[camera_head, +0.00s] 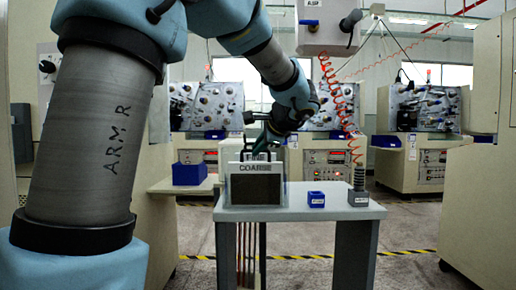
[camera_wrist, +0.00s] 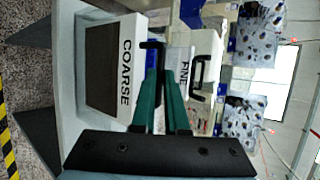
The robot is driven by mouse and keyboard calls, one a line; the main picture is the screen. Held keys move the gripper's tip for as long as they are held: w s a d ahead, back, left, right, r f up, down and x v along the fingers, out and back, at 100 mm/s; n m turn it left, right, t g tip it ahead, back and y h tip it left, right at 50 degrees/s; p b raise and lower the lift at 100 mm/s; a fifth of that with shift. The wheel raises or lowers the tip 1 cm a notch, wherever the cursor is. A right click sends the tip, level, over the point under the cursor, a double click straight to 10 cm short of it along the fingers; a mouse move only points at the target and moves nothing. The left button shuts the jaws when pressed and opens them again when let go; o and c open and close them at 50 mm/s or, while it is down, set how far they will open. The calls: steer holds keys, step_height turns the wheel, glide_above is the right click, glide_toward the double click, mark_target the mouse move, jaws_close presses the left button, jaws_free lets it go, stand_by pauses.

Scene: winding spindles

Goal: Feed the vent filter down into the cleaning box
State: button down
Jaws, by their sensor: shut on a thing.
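My gripper (camera_head: 268,132) is above the left part of the table, over the labelled boxes. In the wrist view its green fingers (camera_wrist: 158,95) are closed together at a dark, bent piece (camera_wrist: 152,46), which looks like the handle of the vent filter. The filter's body is not clearly made out. A box marked COARSE (camera_head: 256,167) stands at the front with a dark front face; it also shows in the wrist view (camera_wrist: 125,72). A pale box marked FINE (camera_wrist: 184,68) is behind it, mostly hidden in the head view. A black handle (camera_wrist: 197,82) shows beside the FINE box.
The grey table (camera_head: 338,203) also carries a small blue box (camera_head: 316,199) and a grey block with a spring-like post (camera_head: 359,190). A blue bin (camera_head: 189,174) sits on a shelf at left. A red coiled hose (camera_head: 340,100) hangs behind. Machines stand farther back.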

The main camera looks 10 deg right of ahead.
steer(key=c, duration=0.9)
jaws_free()
steer(key=shift+o, duration=0.2)
steer(key=v, duration=1)
steer(key=shift+s+r, duration=0.2)
steer(key=shift+s, duration=0.15)
steer(key=shift+d, duration=0.1)
steer(key=s+a+f+n+g, duration=0.1)
steer(key=a+f+n+g, duration=0.2)
steer(key=a+f, duration=0.55)
steer(key=s+a+f+n+g, duration=0.1)
steer(key=a+f+n+g, duration=0.3)
steer(key=f, duration=0.8)
steer(key=s+a+f+n+g+h, duration=0.3)
steer(key=s+a+f+n, duration=0.7)
steer(key=f, duration=0.4)
step_height(320, 180, up, 15)
steer(key=a+p, duration=0.1)
steer(key=p, duration=1.3)
steer(key=shift+w+a+p, duration=0.15)
steer(key=shift+w+p, duration=0.15)
steer(key=shift+w, duration=0.05)
